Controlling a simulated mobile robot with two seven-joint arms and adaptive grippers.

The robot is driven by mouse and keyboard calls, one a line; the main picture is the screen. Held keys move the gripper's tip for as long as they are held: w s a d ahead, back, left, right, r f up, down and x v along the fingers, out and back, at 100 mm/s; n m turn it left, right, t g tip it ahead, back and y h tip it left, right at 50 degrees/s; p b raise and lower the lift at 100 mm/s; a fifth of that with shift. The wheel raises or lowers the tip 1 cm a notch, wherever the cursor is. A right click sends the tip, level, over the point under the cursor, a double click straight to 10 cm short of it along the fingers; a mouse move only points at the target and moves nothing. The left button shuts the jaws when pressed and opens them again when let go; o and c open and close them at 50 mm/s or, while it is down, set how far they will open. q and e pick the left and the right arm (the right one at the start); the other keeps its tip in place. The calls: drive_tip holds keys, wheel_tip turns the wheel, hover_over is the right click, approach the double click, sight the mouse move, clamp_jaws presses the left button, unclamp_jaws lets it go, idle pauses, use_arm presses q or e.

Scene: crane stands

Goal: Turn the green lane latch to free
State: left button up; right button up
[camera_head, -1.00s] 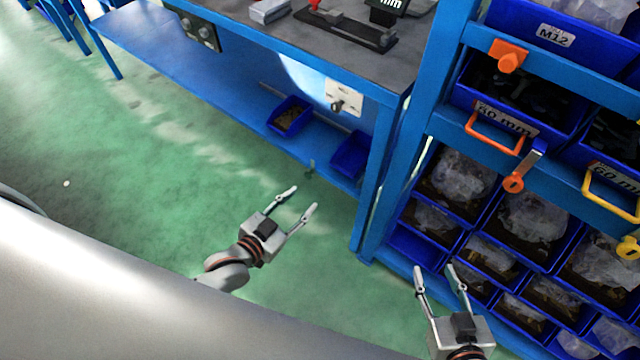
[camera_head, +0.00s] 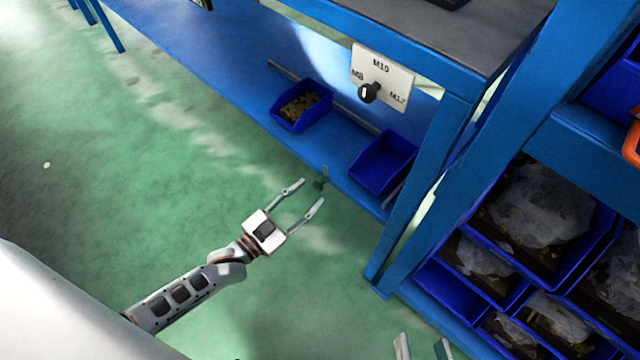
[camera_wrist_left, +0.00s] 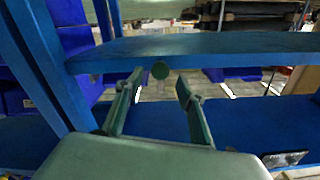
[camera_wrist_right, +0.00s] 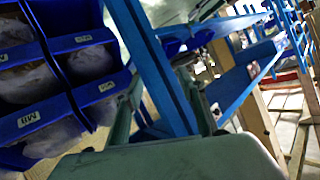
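The green latch (camera_head: 321,183) is a small dark green knob with a short stem at the front edge of the blue lower shelf. In the left wrist view the latch lies in line with the gap between the fingers (camera_wrist_left: 160,80). Whether either finger touches it I cannot tell. My right gripper (camera_head: 422,345) is open and empty at the bottom edge of the head view, mostly cut off.
A white plate with a black selector knob (camera_head: 369,92) marked M8, M10 and M12 hangs below the bench top. Two blue bins (camera_head: 302,104) (camera_head: 383,162) sit on the lower shelf (camera_head: 225,60). A blue rack with bagged bins stands at right. The green floor (camera_head: 110,180) is clear.

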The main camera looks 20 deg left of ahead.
sight(316, 187)
use_arm(q)
drive_tip(key=shift+b+x, duration=0.4)
drive_tip(key=shift+x, duration=2)
clamp_jaws()
